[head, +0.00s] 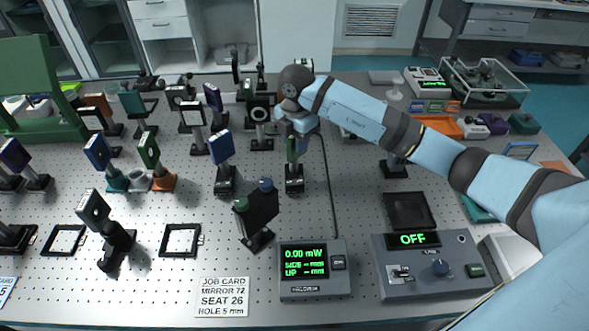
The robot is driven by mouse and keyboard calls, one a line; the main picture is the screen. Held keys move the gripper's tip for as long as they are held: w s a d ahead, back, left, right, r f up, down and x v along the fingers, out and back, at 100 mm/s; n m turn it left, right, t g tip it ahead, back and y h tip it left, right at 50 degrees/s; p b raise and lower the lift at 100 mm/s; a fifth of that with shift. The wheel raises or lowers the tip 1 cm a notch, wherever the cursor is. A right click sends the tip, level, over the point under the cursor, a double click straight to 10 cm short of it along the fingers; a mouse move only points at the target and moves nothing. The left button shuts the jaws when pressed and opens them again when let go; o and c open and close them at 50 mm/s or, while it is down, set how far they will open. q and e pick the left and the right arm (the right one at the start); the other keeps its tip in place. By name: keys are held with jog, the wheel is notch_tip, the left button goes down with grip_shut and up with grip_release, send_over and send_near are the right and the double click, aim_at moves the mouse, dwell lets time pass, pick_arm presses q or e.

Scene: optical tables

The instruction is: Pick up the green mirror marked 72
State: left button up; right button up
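My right gripper (294,134) points down over a dark post mount (294,178) near the middle of the table. A thin green mirror (292,150) stands upright on that mount, directly below or between the fingers. Finger gap and contact are hidden by the hand and the small scale. No number 72 is readable on either mirror. A job card (222,297) at the front reads mirror 72, seat 26, hole 5 mm. My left gripper is not in view.
A blue mirror (221,147) stands left of the gripper. A dark angled plate (262,208) with two round knobs stands in front. A power meter (314,270) and a control box reading OFF (430,265) sit at the front. Several mounts crowd the back.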

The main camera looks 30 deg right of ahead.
grip_shut()
jog(key=shift+r, duration=0.1)
